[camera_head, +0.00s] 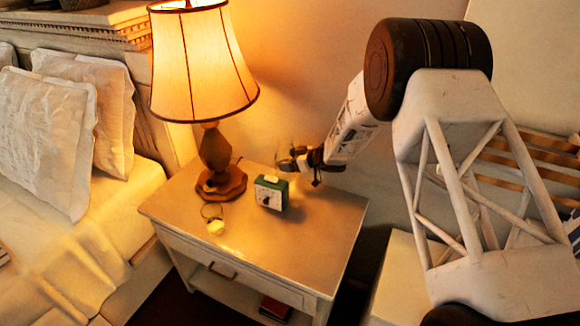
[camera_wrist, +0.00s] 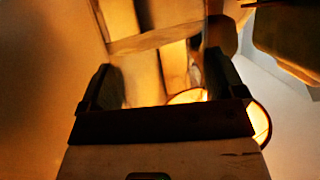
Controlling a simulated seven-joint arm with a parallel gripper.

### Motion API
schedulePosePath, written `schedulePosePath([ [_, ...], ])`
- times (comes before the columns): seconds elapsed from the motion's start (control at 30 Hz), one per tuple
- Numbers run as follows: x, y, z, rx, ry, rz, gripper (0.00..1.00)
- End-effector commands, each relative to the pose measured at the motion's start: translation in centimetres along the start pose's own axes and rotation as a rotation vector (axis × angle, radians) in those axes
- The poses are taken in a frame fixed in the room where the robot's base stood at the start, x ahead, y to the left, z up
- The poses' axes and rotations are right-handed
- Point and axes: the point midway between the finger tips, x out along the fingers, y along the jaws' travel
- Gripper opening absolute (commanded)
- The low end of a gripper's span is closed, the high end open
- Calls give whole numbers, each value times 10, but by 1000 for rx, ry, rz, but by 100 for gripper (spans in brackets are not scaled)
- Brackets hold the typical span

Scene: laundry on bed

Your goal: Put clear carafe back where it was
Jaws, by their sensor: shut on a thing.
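My gripper (camera_head: 290,162) is over the back part of the nightstand, behind the green and white clock. It is shut on a faint see-through shape that I take for the clear carafe (camera_head: 285,155). The carafe's outline is hard to make out, and I cannot tell whether its base touches the nightstand top. In the wrist view the two dark fingers of my gripper (camera_wrist: 165,85) stand apart. The carafe cannot be clearly made out between them.
The nightstand (camera_head: 325,235) carries a lit lamp (camera_head: 205,65) at its back left, the clock (camera_head: 271,192) near the middle, and a ring with a pale yellow ball (camera_head: 215,226) at the front left. The right part of its top is clear. A bed (camera_head: 90,240) stands left.

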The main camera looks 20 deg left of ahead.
Motion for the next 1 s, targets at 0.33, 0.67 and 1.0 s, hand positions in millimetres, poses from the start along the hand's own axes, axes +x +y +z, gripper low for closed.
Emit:
schedulePosePath([
  [0.33,10,0,24,-1,1,0,38],
  [0.67,11,0,25,-1,1,0,38],
  [1.0,12,0,28,0,0,0,100],
])
